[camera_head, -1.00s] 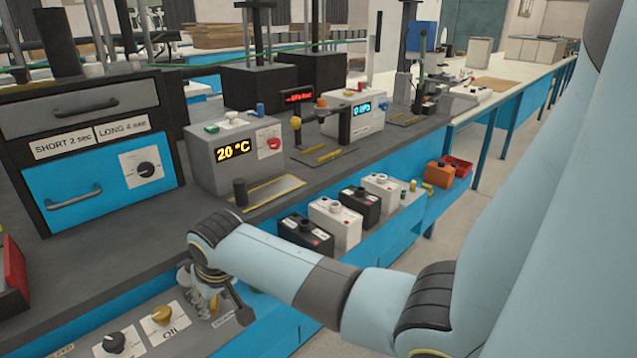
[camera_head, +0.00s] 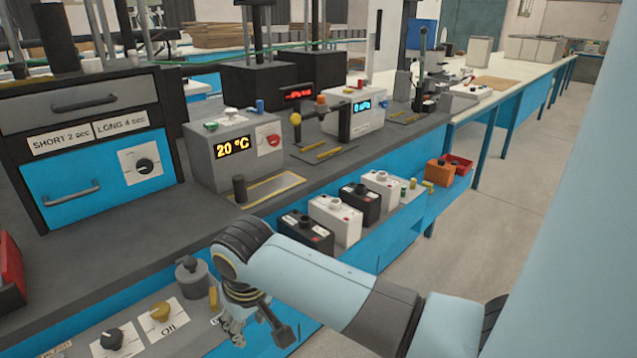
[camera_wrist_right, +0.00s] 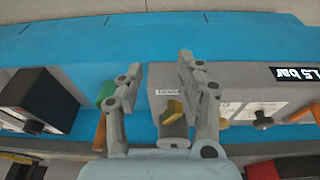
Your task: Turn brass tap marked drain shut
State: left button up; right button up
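The brass tap (camera_wrist_right: 171,112) shows in the right wrist view as a yellow-brown handle on the front of a grey block. A small white label (camera_wrist_right: 167,91) sits beside it, too small to read surely. My right gripper (camera_wrist_right: 160,75) is open, with one finger on each side of the block. The left finger stands apart from the block; the right finger overlaps its right edge, and contact cannot be told. In the head view my right gripper (camera_head: 237,332) hangs low by the bench front. A yellow piece (camera_head: 213,298) beside it may be the tap. My left gripper is out of view.
In the head view, a yellow knob (camera_head: 160,311), a black knob (camera_head: 112,339) and a grey round fitting (camera_head: 190,277) stand left of the gripper. Batteries (camera_head: 335,220) stand behind my arm. In the wrist view, an orange handle (camera_wrist_right: 100,132) is close to the left finger.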

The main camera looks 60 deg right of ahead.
jog(key=s+f+g+b, duration=0.1)
jog(key=s+f+b, duration=0.1)
jog(key=s+f, duration=0.5)
jog(key=s+f+g+b, duration=0.1)
jog(key=s+f+b, duration=0.1)
jog(key=s+f, duration=0.5)
jog(key=shift+d+f+n, duration=0.3)
jog(key=shift+f, duration=2.9)
jog(key=m+t+h+p, duration=0.2)
jog(key=m+t+p, duration=0.1)
jog(key=m+p, duration=0.4)
send_near(213, 296)
jog(key=shift+n, duration=0.5)
jog(key=x, duration=0.9)
jog(key=shift+w, duration=0.1)
grip_shut()
